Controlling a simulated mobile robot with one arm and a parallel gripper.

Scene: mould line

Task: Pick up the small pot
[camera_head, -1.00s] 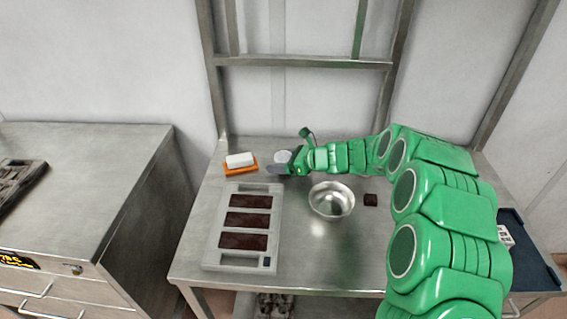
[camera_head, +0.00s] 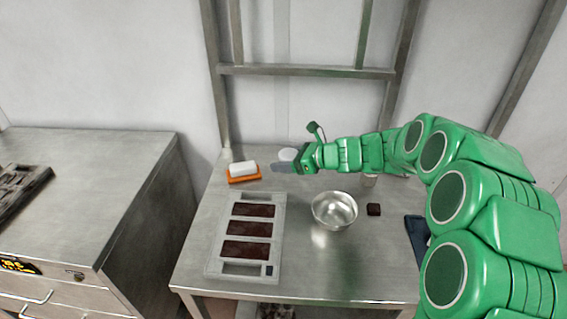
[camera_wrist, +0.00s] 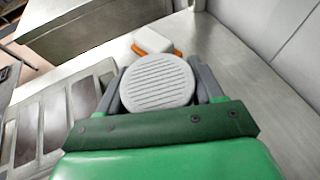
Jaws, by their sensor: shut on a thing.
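The small pot (camera_wrist: 157,84) is round and whitish with a ridged top. In the wrist view it sits between the two grey fingers of my gripper (camera_wrist: 157,95), which is shut on it. In the head view only the pale top of the pot (camera_head: 288,154) shows behind my gripper (camera_head: 284,167), at the back of the steel table. The pot appears held above the table; its underside is hidden.
A white block on an orange base (camera_head: 243,172) stands left of my gripper. A frame post (camera_head: 217,100) rises behind.

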